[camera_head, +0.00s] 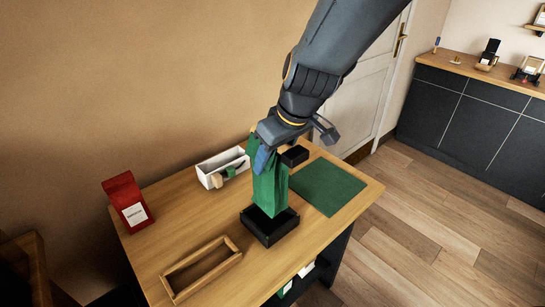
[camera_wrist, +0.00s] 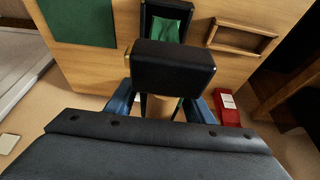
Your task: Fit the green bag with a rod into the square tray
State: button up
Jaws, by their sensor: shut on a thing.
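The green bag (camera_head: 271,192) stands upright, a tall block with its top hidden behind my gripper. My gripper (camera_head: 262,158) points down from above and its blue fingers are shut on the bag's upper part. No rod can be made out. The black square tray (camera_head: 282,230) is directly under the bag. The bag's lower end is at the tray's opening; I cannot tell whether it touches the floor. In the wrist view, green shows inside the tray (camera_wrist: 186,11), but a black block hides most of the bag.
A red bag (camera_head: 127,199) stands at the table's left. A white box (camera_head: 207,177) with small items is at the back. An empty wooden tray (camera_head: 203,268) lies front left, and a green mat (camera_head: 328,185) lies right.

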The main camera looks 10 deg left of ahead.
aim_at(283, 167)
jog(key=shift+f+b, duration=1.85)
jog(key=shift+f, duration=0.25)
jog(key=shift+f+b, duration=2.35)
jog(key=shift+b, duration=0.05)
dwell(1.7)
jog(key=o, duration=1.8)
jog(key=shift+v, duration=3.9)
